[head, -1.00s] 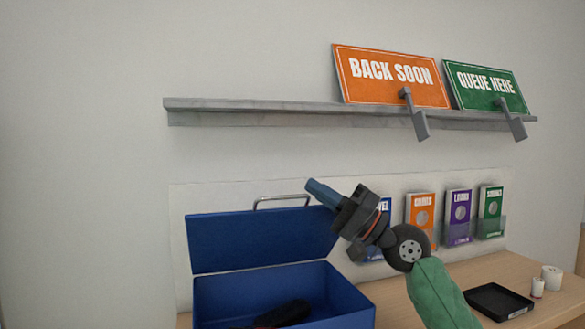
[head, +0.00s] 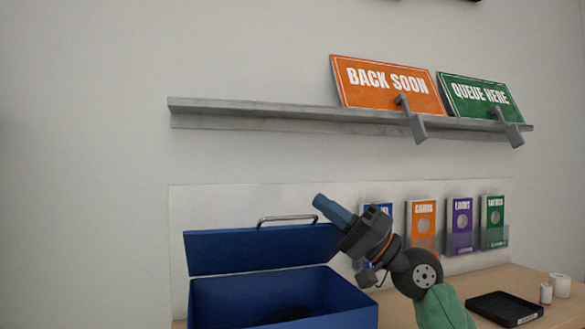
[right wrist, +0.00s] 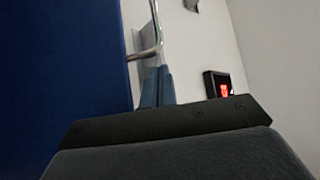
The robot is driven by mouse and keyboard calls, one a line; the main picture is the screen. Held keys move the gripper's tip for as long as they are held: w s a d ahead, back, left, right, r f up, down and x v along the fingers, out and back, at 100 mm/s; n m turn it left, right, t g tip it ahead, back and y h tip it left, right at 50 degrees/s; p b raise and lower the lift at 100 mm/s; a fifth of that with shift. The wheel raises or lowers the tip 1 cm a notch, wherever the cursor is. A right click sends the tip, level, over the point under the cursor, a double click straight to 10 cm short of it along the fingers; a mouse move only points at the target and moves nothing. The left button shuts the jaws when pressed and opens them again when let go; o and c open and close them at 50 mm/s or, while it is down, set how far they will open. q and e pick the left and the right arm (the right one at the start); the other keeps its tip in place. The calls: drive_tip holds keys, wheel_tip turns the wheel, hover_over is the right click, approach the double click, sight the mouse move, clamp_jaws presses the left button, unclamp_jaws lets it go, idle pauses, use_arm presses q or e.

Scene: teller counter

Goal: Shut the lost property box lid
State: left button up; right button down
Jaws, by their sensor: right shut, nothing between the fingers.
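The blue lost property box (head: 325,305) stands open on the counter at the lower left of the head view. Its blue lid (head: 255,252) is raised at the back, with a metal bar handle (head: 287,219) on its top edge. My right gripper (head: 322,203) is shut and empty, its fingertips up and to the right of the handle in the head view. In the right wrist view the shut fingers (right wrist: 157,88) are close beside the handle (right wrist: 145,54) and the lid (right wrist: 65,60); I cannot tell whether they touch. A dark thing lies inside the box, mostly hidden. My left gripper is out of view.
A grey wall shelf (head: 280,117) holds an orange sign (head: 385,88) and a green sign (head: 478,98). Leaflet holders (head: 459,225) line the wall behind my right arm. A black tray (head: 504,308) and white rolls (head: 559,286) are on the counter at right.

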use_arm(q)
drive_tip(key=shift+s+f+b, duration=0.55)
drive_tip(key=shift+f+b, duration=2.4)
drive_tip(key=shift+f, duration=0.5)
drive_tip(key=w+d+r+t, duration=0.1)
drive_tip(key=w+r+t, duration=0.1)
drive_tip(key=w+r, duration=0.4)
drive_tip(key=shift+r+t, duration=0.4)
use_arm(e)
drive_tip(key=s+d+f, duration=0.1)
drive_tip(key=s+f, duration=0.3)
drive_tip(key=f, duration=0.3)
drive_tip(key=shift+s+d+f, duration=0.2)
drive_tip(key=shift+d+f, duration=0.05)
drive_tip(key=shift+f, duration=0.15)
use_arm(q)
drive_tip(key=shift+b, duration=0.3)
use_arm(e)
drive_tip(key=shift+f, duration=0.1)
